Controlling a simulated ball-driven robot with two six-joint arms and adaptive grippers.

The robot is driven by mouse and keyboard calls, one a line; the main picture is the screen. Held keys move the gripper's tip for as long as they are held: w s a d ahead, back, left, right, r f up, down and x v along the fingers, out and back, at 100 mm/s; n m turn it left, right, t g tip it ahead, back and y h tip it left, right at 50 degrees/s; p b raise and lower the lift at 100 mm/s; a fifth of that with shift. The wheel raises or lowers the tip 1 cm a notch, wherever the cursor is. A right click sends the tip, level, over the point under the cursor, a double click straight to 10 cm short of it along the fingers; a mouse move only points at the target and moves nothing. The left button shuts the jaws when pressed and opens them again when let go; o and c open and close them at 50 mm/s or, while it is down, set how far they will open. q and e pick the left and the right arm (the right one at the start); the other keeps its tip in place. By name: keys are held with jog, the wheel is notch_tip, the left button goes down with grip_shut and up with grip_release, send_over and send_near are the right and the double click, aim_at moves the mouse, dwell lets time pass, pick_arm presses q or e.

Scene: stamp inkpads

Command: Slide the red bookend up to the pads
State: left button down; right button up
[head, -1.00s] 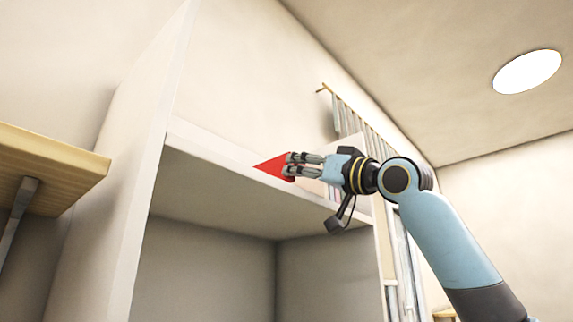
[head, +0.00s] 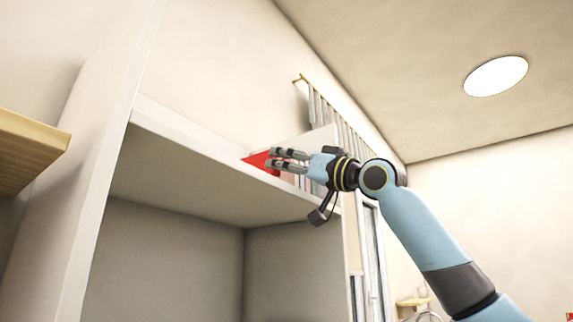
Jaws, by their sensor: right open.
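The red bookend (head: 256,160) stands on the top of a white shelf unit (head: 190,142), seen from below as a small red wedge. My right gripper (head: 273,159) is open, with its fingers pointing left in front of the bookend and covering part of it. I cannot tell whether the fingers touch it. A row of thin pinkish and pale upright pieces, apparently the pads (head: 311,186), shows just right of the bookend, partly hidden behind my gripper. The gap between bookend and pads is hidden by the fingers. My left gripper is out of view.
The shelf's tall side panel (head: 95,150) rises at the left, and a wooden board (head: 30,150) juts out beyond it. The shelf top left of the bookend looks clear. A slatted hanging (head: 335,122) is on the wall behind.

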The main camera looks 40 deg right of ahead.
notch_tip(320, 180, up, 10)
dwell(0.5)
